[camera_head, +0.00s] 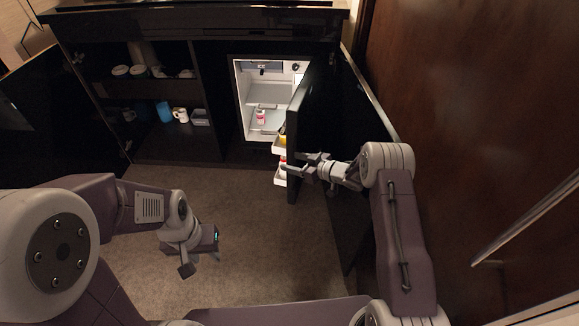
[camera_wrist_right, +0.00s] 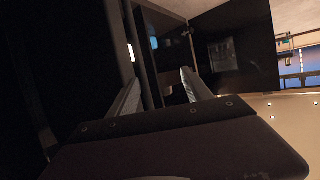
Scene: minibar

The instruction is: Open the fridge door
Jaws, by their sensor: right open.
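The fridge (camera_head: 270,93) is a small white-lined unit in the dark cabinet. Its black door (camera_head: 309,115) stands wide open, swung out to the right, with white door shelves (camera_head: 280,177) on its inner side. My right gripper (camera_head: 304,166) is at the door's free edge, low down; whether it touches the door is unclear. In the right wrist view its fingers (camera_wrist_right: 160,92) are apart, with dark panels beyond them. My left gripper (camera_head: 202,256) hangs over the carpet at lower left, its fingers apart and empty.
A dark cabinet door (camera_head: 362,105) stands open just right of the fridge door. Another cabinet door (camera_head: 62,120) is open at far left. Shelves hold a blue cup (camera_head: 164,112) and mugs. A can (camera_head: 261,117) stands in the fridge. The carpet (camera_head: 245,220) in front is clear.

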